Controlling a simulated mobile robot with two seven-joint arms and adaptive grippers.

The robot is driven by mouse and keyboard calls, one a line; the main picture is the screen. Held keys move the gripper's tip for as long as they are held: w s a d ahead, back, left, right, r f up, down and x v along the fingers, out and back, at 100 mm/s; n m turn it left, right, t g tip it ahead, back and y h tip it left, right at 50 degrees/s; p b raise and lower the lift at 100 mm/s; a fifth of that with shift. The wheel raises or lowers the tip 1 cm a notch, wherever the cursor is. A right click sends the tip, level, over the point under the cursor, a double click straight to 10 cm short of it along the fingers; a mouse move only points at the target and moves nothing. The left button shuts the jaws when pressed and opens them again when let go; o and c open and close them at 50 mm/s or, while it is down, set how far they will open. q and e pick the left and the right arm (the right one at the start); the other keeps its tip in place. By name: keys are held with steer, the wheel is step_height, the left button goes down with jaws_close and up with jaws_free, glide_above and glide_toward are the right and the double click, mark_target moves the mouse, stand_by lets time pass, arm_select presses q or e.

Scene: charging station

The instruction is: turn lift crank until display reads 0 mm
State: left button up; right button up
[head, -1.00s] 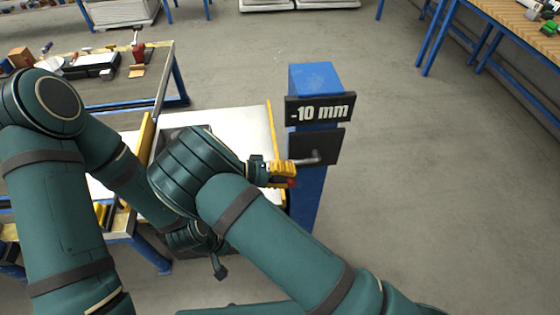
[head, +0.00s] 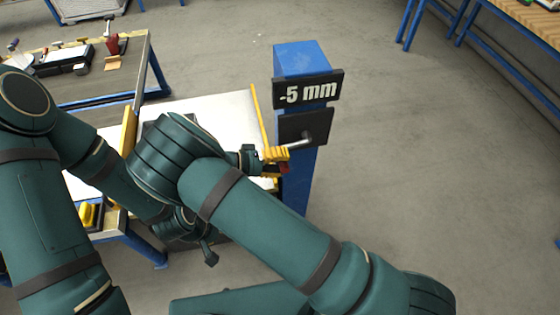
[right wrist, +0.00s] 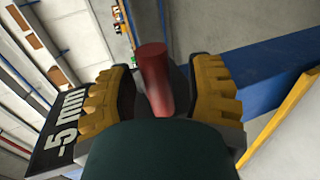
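The blue lift post (head: 302,60) stands right of centre in the head view. Its black display (head: 308,91) reads -5 mm, and the same reading shows sideways in the right wrist view (right wrist: 68,130). Below it, the grey crank arm (head: 299,143) comes out of a black plate and points left and down. My right gripper (head: 274,155) is at the crank's outer end, its yellow fingers on either side of the red crank handle (right wrist: 155,80).
A white-topped platform with a yellow edge (head: 262,118) lies left of the post, partly hidden by my arms. A workbench with tools (head: 75,60) stands at the upper left. A wooden-topped bench (head: 535,20) is at the upper right. The floor right of the post is clear.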

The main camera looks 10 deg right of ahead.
steer(key=shift+a+r, duration=0.1)
steer(key=v, duration=0.7)
steer(key=shift+a, duration=0.15)
stand_by(0.3)
